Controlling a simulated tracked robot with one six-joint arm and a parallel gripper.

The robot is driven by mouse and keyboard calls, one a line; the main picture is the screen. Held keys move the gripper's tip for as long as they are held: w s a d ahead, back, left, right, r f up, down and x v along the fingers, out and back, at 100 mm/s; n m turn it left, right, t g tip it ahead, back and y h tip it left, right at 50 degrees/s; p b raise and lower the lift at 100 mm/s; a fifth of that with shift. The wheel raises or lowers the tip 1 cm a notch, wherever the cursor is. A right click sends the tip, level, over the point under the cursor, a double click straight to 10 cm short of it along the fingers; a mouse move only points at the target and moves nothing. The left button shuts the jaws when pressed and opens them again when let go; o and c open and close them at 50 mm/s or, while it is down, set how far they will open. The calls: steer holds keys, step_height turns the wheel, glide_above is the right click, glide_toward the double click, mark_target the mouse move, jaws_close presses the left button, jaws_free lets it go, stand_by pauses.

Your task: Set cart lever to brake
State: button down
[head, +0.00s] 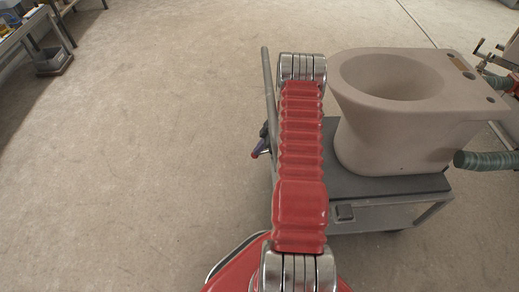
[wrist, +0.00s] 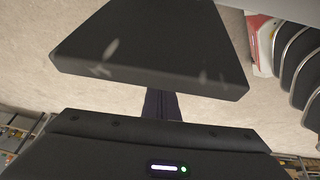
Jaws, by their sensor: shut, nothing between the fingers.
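The grey cart (head: 385,213) stands to the right of my red arm in the head view. A small dark part with purple and red on it (head: 261,142) shows at the cart's left side, just left of my arm. I cannot tell whether it is the cart lever or part of my gripper. In the wrist view my dark gripper (wrist: 150,60) fills the middle and is shut and empty. A narrow dark purple piece (wrist: 160,104) shows behind it. No lever can be made out clearly, and my arm hides part of the cart's left side.
A large beige ceramic bowl (head: 395,120) stands on the cart. A grey upright bar (head: 268,85) rises at its left end. A green ribbed tube (head: 487,161) reaches in from the right. A bench (head: 25,30) stands at top left. The floor on the left is clear.

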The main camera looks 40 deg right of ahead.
steer(key=shift+r, duration=0.85)
stand_by(0.3)
step_height(320, 180, up, 10)
steer(key=shift+s+a, duration=0.2)
steer(key=shift+s, duration=0.15)
stand_by(0.3)
stand_by(0.5)
